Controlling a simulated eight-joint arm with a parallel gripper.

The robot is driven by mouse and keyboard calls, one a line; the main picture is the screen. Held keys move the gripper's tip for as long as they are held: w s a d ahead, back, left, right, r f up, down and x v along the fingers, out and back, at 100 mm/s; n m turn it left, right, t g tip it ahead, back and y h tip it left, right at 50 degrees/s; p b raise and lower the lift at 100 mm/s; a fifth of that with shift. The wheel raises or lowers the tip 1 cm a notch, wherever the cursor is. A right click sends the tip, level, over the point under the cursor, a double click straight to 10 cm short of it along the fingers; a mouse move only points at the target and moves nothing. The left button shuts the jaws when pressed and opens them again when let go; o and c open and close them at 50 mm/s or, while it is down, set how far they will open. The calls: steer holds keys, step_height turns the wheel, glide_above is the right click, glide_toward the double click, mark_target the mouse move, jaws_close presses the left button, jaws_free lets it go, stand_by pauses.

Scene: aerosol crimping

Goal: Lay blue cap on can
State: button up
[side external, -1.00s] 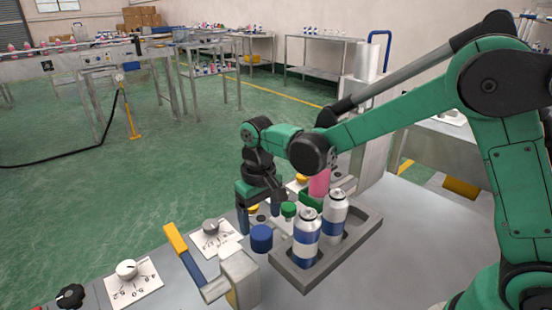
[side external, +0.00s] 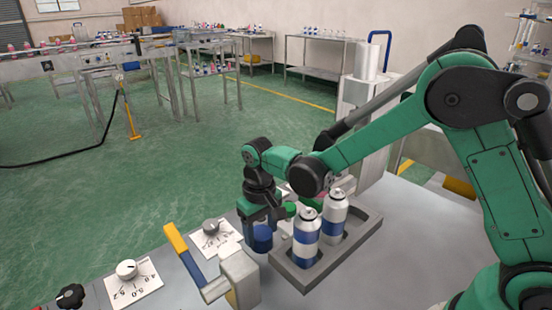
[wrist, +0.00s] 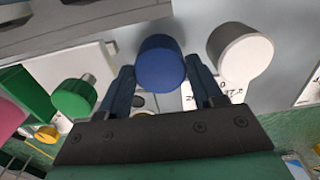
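The blue cap (side external: 262,238) stands on the bench left of the can tray, partly covered by my gripper (side external: 264,232). In the wrist view the blue cap (wrist: 160,62) sits between the two open fingers of my gripper (wrist: 159,68). The left finger shows a gap to the cap; the right finger is very close, and I cannot tell if it touches. Two white and blue cans stand upright in the grey tray (side external: 345,248): a nearer one (side external: 306,240) and a farther one (side external: 334,215). No blue cap shows on either can.
A yellow-handled lever (side external: 185,250) and metal block (side external: 240,280) stand close in front of the cap. Dial plates with knobs lie left. A green knob-like part (wrist: 74,98) and a white knob (wrist: 240,52) flank the gripper in the wrist view.

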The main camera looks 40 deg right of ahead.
mark_target(261, 232)
stand_by(0.4)
steer(key=shift+r, duration=2.5)
steer(key=shift+r, duration=0.25)
step_height(261, 232, up, 18)
steer(key=d+f+m, duration=0.1)
steer(key=d+m, duration=0.1)
steer(key=d, duration=0.3)
steer(key=d+f+m, duration=0.1)
steer(key=d+m, duration=0.1)
steer(key=d, duration=0.4)
steer(key=d+f+m, duration=0.1)
steer(key=d+m, duration=0.1)
steer(key=d, duration=0.3)
steer(key=shift+d+f, duration=0.1)
steer(key=shift+d, duration=0.15)
steer(key=shift+f, duration=3.05)
steer(key=shift+f, duration=0.15)
